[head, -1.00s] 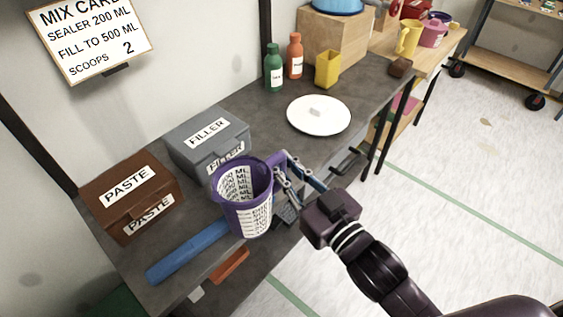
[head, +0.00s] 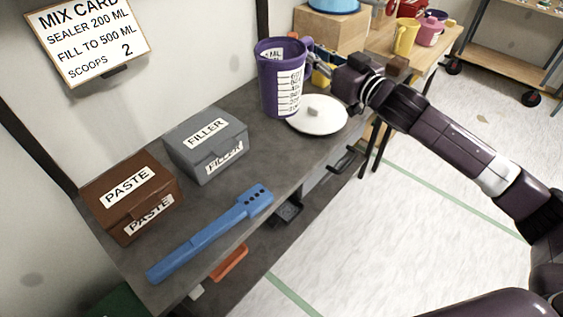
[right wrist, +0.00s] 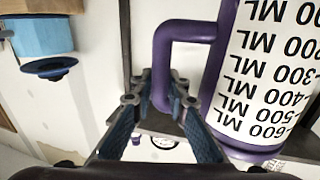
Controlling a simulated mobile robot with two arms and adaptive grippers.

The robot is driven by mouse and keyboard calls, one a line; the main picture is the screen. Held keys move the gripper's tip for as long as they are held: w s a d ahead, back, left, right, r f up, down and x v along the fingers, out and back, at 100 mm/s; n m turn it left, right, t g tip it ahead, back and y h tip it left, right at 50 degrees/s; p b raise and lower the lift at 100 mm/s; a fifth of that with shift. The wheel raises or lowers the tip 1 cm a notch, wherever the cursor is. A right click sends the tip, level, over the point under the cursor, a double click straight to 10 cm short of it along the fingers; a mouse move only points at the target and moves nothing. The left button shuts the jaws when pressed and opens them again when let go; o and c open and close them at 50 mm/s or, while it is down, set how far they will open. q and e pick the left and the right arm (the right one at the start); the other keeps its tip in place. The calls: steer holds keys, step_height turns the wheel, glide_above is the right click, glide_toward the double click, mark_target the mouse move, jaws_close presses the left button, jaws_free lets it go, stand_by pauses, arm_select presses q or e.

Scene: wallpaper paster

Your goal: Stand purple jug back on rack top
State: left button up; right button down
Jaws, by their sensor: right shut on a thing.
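The purple jug (head: 282,78), with a white measuring label, is held upright above the grey bench, near the white round lid. My right gripper (head: 318,62) is shut on the jug's handle. In the right wrist view the fingers (right wrist: 160,90) close around the handle, and the purple jug (right wrist: 222,85) shows at the right with its label upside down. A wooden-topped rack (head: 375,42) stands beyond the bench at the back right, with a yellow jug (head: 405,37) and a pink jug (head: 430,30) on it. My left gripper is not in view.
The white lid (head: 318,114) lies on the bench under my gripper. A wooden box (head: 325,30) with a blue vessel stands behind the jug. The grey FILLER box (head: 205,143), brown PASTE box (head: 130,195) and blue tool (head: 210,235) are on the bench's near part.

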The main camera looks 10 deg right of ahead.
step_height(320, 180, down, 20)
steer(key=shift+r+b, duration=0.2)
steer(key=shift+b, duration=0.25)
stand_by(0.4)
steer(key=shift+f, duration=0.15)
steer(key=c, duration=1.9)
jaws_free()
